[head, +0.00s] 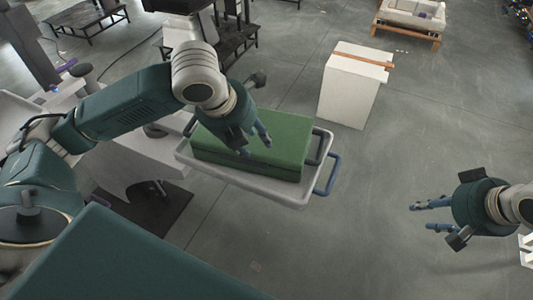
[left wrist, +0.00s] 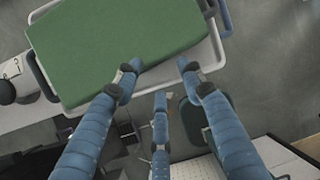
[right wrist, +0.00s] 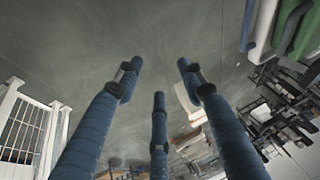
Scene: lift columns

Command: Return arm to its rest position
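My left gripper (head: 256,143) is over the green case (head: 285,140) that lies on a light grey tray-topped cart (head: 245,181). In the left wrist view the fingers (left wrist: 155,70) are spread and empty, with the green case (left wrist: 110,45) beyond the tips. I cannot tell from these views whether a fingertip touches the case. My right gripper (head: 428,216) is at the right side of the head view, over bare floor. In the right wrist view its fingers (right wrist: 158,65) are spread with nothing between them.
The cart has a blue handle (head: 329,177) on its right side. A white box (head: 350,93) with a wooden strip stands behind the cart. A wood-framed seat (head: 410,19) is at the back right. Grey floor (head: 340,240) is clear between the cart and my right gripper.

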